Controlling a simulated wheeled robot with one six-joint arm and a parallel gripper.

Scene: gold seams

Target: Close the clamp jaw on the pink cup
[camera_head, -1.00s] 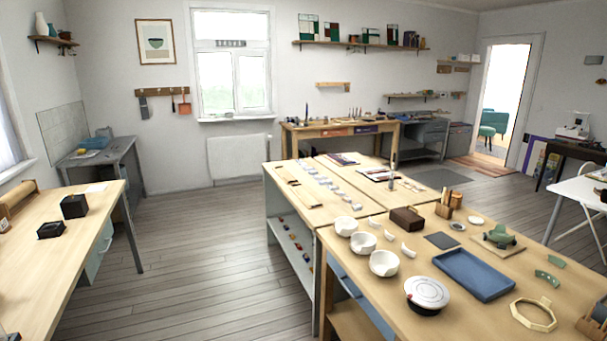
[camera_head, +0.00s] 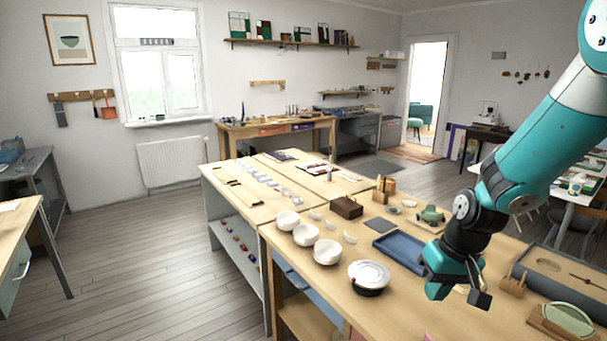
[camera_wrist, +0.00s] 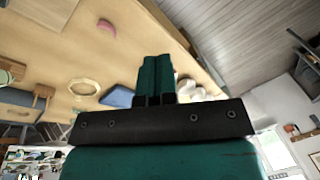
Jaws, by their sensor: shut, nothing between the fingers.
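A small pink curved thing (camera_wrist: 107,28), which may be the pink cup or part of it, lies on the wooden table in the wrist view, apart from my gripper. A sliver of pink (camera_head: 428,337) shows at the bottom edge of the head view. My gripper (camera_head: 480,297) hangs over the workbench, right of the white round turntable. In the wrist view its two teal fingers (camera_wrist: 156,75) are together with nothing between them. I cannot pick out the clamp jaw for certain. A green device (camera_head: 431,215) stands on a board behind my arm.
A blue tray (camera_head: 398,248) lies beside my gripper, partly behind it. White bowls (camera_head: 327,251) and a turntable (camera_head: 369,274) stand to its left. A grey box (camera_head: 562,268) and a green disc in a wooden stand (camera_head: 569,319) are to the right. Open floor lies left.

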